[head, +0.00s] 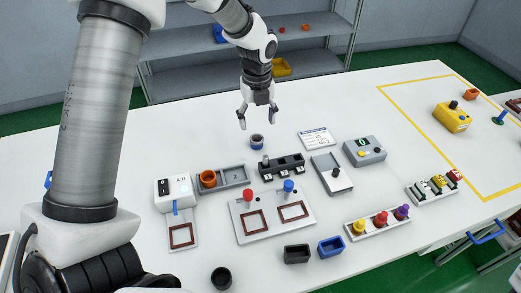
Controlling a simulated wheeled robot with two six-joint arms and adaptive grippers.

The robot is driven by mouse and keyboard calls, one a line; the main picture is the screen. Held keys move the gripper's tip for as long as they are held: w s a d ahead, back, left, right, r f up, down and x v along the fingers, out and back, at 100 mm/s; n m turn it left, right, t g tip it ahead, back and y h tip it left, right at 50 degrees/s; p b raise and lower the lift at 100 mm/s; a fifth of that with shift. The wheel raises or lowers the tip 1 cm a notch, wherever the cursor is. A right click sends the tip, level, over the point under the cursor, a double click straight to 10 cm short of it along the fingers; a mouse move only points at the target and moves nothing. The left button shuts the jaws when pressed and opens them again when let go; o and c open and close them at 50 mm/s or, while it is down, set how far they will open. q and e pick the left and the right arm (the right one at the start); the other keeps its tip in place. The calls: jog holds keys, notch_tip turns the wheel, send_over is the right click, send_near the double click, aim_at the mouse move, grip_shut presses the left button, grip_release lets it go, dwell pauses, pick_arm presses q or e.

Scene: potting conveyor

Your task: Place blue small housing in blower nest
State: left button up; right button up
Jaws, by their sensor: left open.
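The blue small housing appears to be the small open-topped blue box (331,247) at the table's front, right of a similar black box (296,254). The blower appears to be the white unit (174,192) with a black switch at the left. Its nest (182,236), a plate with a red-brown square outline, lies in front and looks empty. My left gripper (257,122) is open and empty, pointing down behind the row of fixtures. My right gripper is not in view.
A two-part grey tray (236,177) holds an orange round part (208,179). A plate (272,232) with red and blue knobs stands mid-table. A rack (378,222) of coloured parts is to its right. A dark round cup (221,278) is at the front.

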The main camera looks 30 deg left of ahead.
aim_at(257, 139)
pick_arm(q)
jog(key=f, duration=0.4)
jog(key=f+p, duration=0.1)
jog(key=f, duration=0.2)
jog(key=shift+w+a+f, duration=0.1)
jog(key=shift+a+f, duration=0.1)
jog(key=shift+f, duration=0.15)
jog(key=shift+w+f, duration=0.1)
jog(key=shift+f, duration=0.1)
jog(key=c, duration=1)
